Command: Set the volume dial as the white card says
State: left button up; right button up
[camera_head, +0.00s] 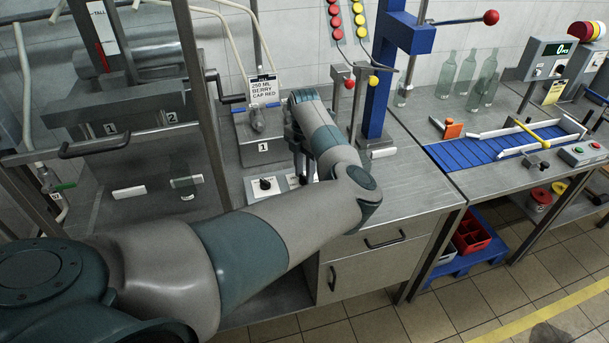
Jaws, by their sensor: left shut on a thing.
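The white card (264,88) stands at the back of the steel bench and reads 250 ML, BERRY, CAP RED. A black knob (265,184) on a pale plate sits at the bench front. A second pale plate (292,181) lies just right of it, mostly hidden by my left gripper. My left gripper (301,172) points down at this second plate and is shut on what appears to be the volume dial there. The dial itself and its setting are hidden by the gripper and wrist. My right gripper is out of view.
A crank handle (232,99) and a steel post stand left of my forearm. A blue conveyor (470,150) and glass bottles (467,72) are farther right.

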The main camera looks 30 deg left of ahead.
pick_arm(q)
jog(key=m, duration=0.3)
jog(key=shift+b, duration=0.4)
jog(key=shift+m, duration=1)
jog(key=o, duration=1)
jog(key=shift+o, duration=0.2)
jog(key=shift+r, duration=0.1)
